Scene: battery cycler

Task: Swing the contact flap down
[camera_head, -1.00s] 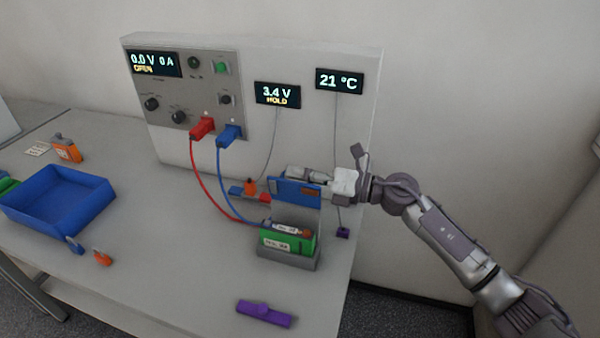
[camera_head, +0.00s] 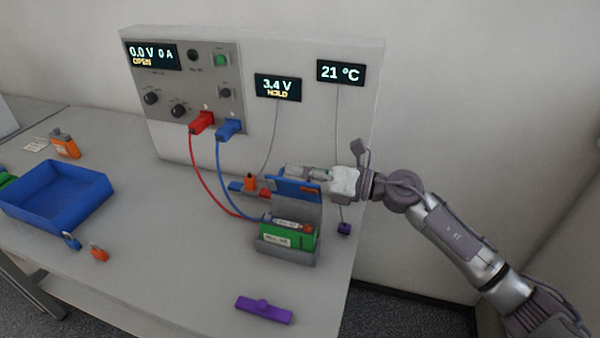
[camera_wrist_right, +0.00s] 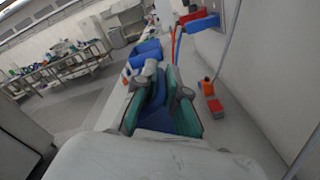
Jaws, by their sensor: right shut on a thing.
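The contact flap (camera_head: 292,189) is a blue plate with a small orange mark. It is raised and tilted above the grey cradle (camera_head: 287,255), at the top of its grey back plate. A green battery (camera_head: 290,237) lies in the cradle below, with its top uncovered. My right gripper (camera_head: 300,170) reaches in from the right and is shut on the flap's upper edge. In the right wrist view, its teal-padded fingers (camera_wrist_right: 160,105) have the blue flap between them. My left gripper is not in view.
Red (camera_head: 201,122) and blue (camera_head: 229,129) plugs sit in the cycler panel, their cables running to the cradle area. An orange-knobbed part (camera_head: 250,183) stands behind the cradle. A purple piece (camera_head: 264,310) lies in front. A blue tray (camera_head: 58,197) is at left.

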